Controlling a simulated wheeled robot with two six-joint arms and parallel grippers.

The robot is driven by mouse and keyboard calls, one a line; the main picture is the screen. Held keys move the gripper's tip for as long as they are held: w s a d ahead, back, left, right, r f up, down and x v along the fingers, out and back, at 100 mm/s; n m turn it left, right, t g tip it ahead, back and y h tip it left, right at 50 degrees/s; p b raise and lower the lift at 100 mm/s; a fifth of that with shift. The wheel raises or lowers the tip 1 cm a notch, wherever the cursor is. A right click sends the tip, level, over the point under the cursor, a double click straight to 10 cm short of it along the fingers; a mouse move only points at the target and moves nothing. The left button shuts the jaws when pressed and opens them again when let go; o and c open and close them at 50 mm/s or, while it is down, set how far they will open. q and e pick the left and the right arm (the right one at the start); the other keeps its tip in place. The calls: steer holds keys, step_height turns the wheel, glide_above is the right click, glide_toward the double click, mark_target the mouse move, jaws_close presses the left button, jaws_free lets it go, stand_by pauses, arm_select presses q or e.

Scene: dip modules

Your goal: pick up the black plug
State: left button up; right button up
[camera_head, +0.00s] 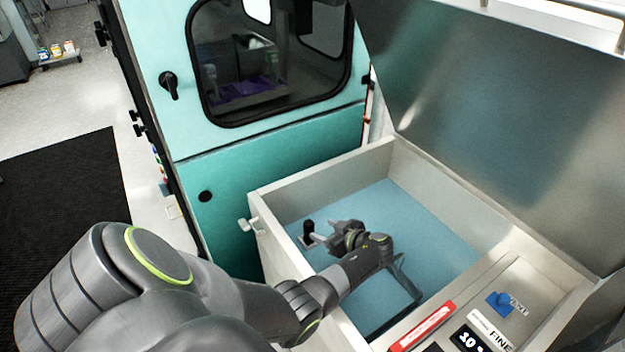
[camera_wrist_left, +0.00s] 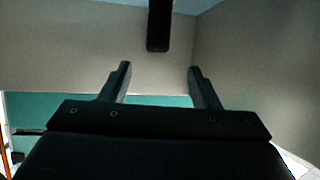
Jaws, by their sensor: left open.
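The black plug (camera_head: 308,229) stands upright near the left inner wall of the metal basin (camera_head: 327,178), on the blue basin floor. In the left wrist view the dark plug (camera_wrist_left: 159,25) shows at the top edge, centred beyond my fingertips and cut off by the frame. My left gripper (camera_head: 322,231) reaches over the basin's front wall, its fingers pointing left at the plug. In the left wrist view my left gripper (camera_wrist_left: 159,67) is open, with nothing between its fingers. A small gap seems to part the fingertips from the plug. My right gripper is out of view.
The basin walls enclose the plug and my left gripper. A dark wire frame (camera_head: 408,280) lies in the basin near my wrist. A control panel with a blue knob (camera_head: 499,304) and red label (camera_head: 422,326) borders the right. A raised metal lid (camera_head: 500,110) stands behind.

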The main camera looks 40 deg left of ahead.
mark_target(311, 224)
arm_select(q)
steer(key=b+x, duration=0.2)
steer(key=x, duration=0.4)
steer(key=shift+w+a+f+b, duration=0.15)
steer(key=shift+w+f+b, duration=0.05)
steer(key=shift+f+b, duration=0.1)
steer(key=shift+a+f, duration=0.1)
steer(key=shift+a, duration=0.25)
jaws_close()
